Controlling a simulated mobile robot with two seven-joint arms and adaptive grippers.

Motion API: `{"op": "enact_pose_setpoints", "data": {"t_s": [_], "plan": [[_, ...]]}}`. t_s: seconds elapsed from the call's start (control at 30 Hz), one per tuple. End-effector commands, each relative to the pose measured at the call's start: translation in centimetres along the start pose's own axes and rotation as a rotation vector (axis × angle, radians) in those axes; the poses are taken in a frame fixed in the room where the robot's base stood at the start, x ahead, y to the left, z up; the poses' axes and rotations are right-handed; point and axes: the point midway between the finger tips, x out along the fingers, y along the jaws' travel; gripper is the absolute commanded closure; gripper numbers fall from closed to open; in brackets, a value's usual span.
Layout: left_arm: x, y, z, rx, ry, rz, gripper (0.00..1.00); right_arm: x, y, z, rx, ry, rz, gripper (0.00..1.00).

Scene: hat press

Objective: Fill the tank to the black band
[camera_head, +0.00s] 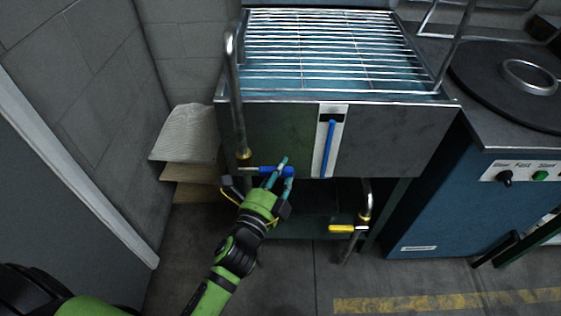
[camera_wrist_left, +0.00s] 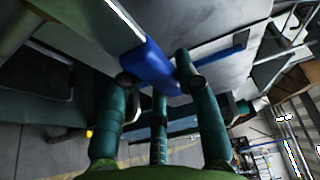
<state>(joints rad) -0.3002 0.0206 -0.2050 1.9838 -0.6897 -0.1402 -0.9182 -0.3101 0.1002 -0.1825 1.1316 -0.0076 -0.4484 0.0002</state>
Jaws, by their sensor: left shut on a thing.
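The tank (camera_head: 265,130) is a grey metal box with a wire rack over bluish water. Its front gauge (camera_head: 341,112) holds a tall blue column (camera_head: 328,150). The column's top stands close under a dark mark near the gauge's upper end; too small to tell whether they meet. A bent supply pipe (camera_head: 236,95) comes down at the tank's left, with a blue valve handle (camera_head: 262,169) lying sideways. My left gripper (camera_head: 280,170) is shut on this handle; the wrist view shows the blue handle (camera_wrist_left: 145,62) between its fingers. My right gripper is not in view.
A yellow-handled valve (camera_head: 342,229) sits on a lower pipe under the tank's right side. A blue machine (camera_head: 430,205) with knobs stands at right. Stacked sacks (camera_head: 188,133) lie by the left wall. The floor in front is clear.

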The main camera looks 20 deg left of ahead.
Motion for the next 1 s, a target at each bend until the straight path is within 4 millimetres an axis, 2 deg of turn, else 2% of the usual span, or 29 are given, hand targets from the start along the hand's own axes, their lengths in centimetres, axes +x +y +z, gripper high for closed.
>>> {"op": "enact_pose_setpoints", "data": {"t_s": [0.4, 0.43, 0.47, 0.83, 1.0], "plan": [[0.0, 0.2, 0.1, 0.029, -0.001, 0.009, 1.0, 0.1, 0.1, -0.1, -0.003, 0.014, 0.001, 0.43], [0.0, 0.2, 0.1, 0.029, -0.001, 0.009, 0.57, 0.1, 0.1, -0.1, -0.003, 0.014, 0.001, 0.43], [0.0, 0.2, 0.1, 0.028, -0.001, 0.009, 0.45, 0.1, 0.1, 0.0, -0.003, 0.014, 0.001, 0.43], [-0.1, 0.2, 0.0, 0.024, 0.0, 0.009, 0.43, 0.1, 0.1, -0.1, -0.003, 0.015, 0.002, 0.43], [-1.8, 0.3, 0.1, 0.023, -0.001, 0.012, 0.43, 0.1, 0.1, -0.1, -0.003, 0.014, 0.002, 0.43]]}}
